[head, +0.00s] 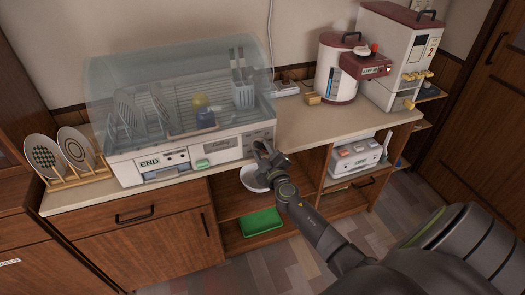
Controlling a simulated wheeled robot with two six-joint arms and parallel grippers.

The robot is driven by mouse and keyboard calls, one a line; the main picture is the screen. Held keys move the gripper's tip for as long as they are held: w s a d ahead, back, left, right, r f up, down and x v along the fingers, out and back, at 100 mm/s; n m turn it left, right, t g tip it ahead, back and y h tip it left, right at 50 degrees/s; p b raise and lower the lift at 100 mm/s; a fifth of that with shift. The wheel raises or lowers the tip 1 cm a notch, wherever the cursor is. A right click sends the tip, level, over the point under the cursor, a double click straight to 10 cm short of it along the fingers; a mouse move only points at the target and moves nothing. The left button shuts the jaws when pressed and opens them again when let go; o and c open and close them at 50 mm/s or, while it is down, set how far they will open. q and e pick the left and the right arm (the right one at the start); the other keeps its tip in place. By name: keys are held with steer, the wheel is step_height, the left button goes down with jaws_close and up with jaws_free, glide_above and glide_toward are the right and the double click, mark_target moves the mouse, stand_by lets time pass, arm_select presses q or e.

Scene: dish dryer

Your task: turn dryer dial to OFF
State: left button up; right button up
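The dish dryer (215,150) stands on the counter, a white base under a clear cover with dishes inside. Its front has an END label (149,163), a green button (202,164) and a grey control panel (257,136) at the right end. My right gripper (260,148) is at the front of this panel, its fingers pointing at the dryer. The dial is too small and too covered by the gripper to make out, so its setting and any contact cannot be told. The finger gap is also unclear. My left gripper is not in view.
A plate rack (78,178) with two plates stands left of the dryer. A red-and-white cooker (338,70) and a white dispenser (397,55) stand at the right. A white bowl (250,180) and green tray (261,222) are on shelves below. Counter between dryer and cooker is mostly clear.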

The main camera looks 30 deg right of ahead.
steer(key=shift+w+d, duration=0.1)
steer(key=shift+w, duration=0.25)
jaws_close()
steer(key=shift+n, duration=0.3)
